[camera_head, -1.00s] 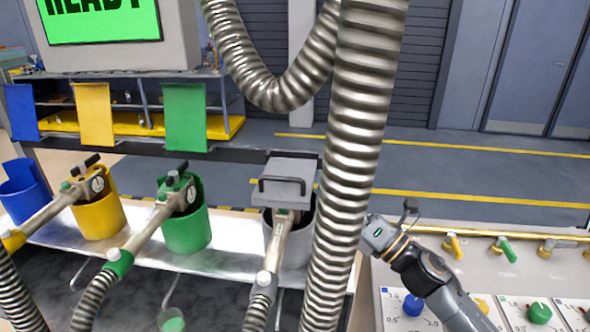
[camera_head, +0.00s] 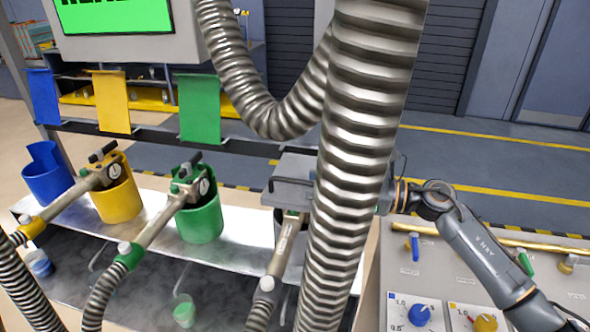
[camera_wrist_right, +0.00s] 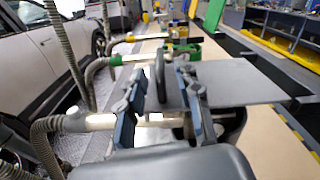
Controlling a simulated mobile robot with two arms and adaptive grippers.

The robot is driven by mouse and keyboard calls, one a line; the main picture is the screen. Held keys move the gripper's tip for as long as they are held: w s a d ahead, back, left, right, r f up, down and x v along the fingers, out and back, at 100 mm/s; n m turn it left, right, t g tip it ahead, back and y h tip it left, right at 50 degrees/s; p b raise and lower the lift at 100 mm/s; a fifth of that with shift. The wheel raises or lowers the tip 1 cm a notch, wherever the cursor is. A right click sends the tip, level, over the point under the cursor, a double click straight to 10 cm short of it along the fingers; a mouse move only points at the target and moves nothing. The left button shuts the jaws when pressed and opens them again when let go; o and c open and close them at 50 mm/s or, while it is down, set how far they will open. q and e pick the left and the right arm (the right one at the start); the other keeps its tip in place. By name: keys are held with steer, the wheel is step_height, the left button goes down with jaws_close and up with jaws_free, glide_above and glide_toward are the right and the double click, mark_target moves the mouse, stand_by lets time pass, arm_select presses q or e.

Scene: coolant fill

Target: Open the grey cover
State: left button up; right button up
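The grey cover (camera_head: 296,166) lies roughly flat over the grey holder with the grey nozzle (camera_head: 284,243), and its right part is hidden behind a thick metal hose. Its dark handle shows in the head view (camera_head: 285,184) and in the right wrist view (camera_wrist_right: 160,75), where the cover plate (camera_wrist_right: 240,82) also shows. My right gripper (camera_wrist_right: 160,88) is open, with one finger on each side of the handle and gaps visible. In the head view its fingers are hidden behind the hose. My left gripper is not in view.
The thick ribbed hose (camera_head: 360,150) hangs in front of the cover's right side. Blue (camera_head: 43,97), yellow (camera_head: 113,103) and green (camera_head: 199,108) covers stand upright to the left. A panel with knobs and valves (camera_head: 400,290) lies under my right arm.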

mark_target(295, 181)
steer(key=p+x, duration=0.1)
steer(key=x, duration=0.3)
steer(key=shift+w+a+r+p, duration=0.1)
steer(key=shift+a+r+p, duration=0.1)
steer(key=shift+p, duration=0.1)
steer(key=shift+w+a+f, duration=0.15)
steer(key=shift+a+f, duration=0.05)
steer(key=shift+a, duration=0.3)
jaws_close()
